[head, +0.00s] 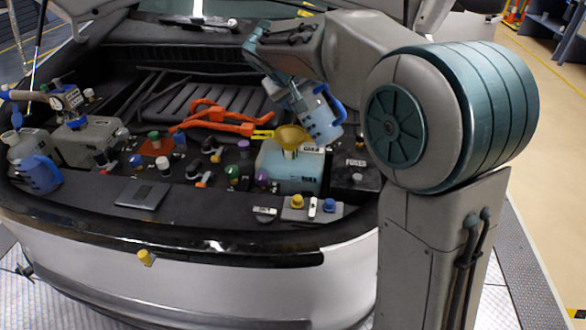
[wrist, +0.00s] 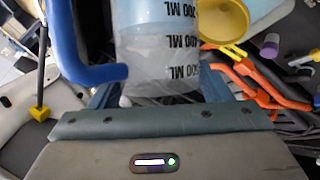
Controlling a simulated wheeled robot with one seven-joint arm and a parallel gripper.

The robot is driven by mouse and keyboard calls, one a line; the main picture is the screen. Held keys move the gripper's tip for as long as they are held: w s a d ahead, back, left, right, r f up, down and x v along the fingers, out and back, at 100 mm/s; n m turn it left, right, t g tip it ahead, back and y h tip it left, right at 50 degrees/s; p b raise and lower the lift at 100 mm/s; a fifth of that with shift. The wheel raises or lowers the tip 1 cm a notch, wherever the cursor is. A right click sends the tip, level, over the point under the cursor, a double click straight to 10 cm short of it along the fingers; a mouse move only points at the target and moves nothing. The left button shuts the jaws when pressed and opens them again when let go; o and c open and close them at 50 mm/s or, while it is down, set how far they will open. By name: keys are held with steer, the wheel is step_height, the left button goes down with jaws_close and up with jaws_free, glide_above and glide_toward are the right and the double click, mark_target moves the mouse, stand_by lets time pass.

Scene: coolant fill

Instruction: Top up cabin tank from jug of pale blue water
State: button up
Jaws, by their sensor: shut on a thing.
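My gripper (head: 303,98) is shut on a clear jug (head: 318,118) with a blue handle, held tilted above the engine bay. In the wrist view the jug (wrist: 155,45) shows black ML marks and pale blue water, with a clearer part nearest my gripper. Its blue handle (wrist: 70,50) is on the left. A yellow funnel (head: 291,137) sits on the pale blue-green tank (head: 285,172), just below and left of the jug. The funnel (wrist: 224,18) is right of the jug in the wrist view. I cannot see the jug's mouth or any stream.
Orange hoses (head: 215,118) lie behind the tank. A black fuse box (head: 355,165) stands right of it.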

steer(key=shift+w+a+f+n+g+h+p, duration=0.2)
steer(key=shift+f+g+p, duration=0.1)
steer(key=shift+p, duration=0.15)
steer(key=shift+w+a+f+n+g+h+p, duration=0.1)
steer(key=shift+f+g+h+p, duration=0.15)
steer(key=shift+p, duration=0.2)
stand_by(2.4)
steer(key=shift+r+p, duration=0.4)
steer(key=shift+p, duration=1.25)
steer(key=p, duration=0.3)
steer(key=shift+f, duration=0.1)
steer(key=shift+s+f+p, duration=0.1)
steer(key=shift+f+p, duration=0.1)
steer(key=shift+p, duration=0.1)
steer(key=shift+d, duration=0.1)
steer(key=shift+s+d+t+y+b, duration=0.15)
steer(key=shift+t+y+b, duration=0.2)
steer(key=shift+b, duration=0.9)
steer(key=r+m+t+y+b, duration=0.1)
steer(key=b, duration=0.1)
steer(key=t+y+b, duration=0.1)
steer(key=b, duration=0.1)
steer(key=shift+s+d+r+m, duration=0.35)
steer(key=shift+s+d+m, duration=0.05)
steer(key=shift+r+t+b, duration=0.35)
steer(key=shift+t+b, duration=0.05)
steer(key=shift+b, duration=0.05)
steer(key=shift+r+p, duration=0.3)
steer(key=shift+p, duration=0.75)
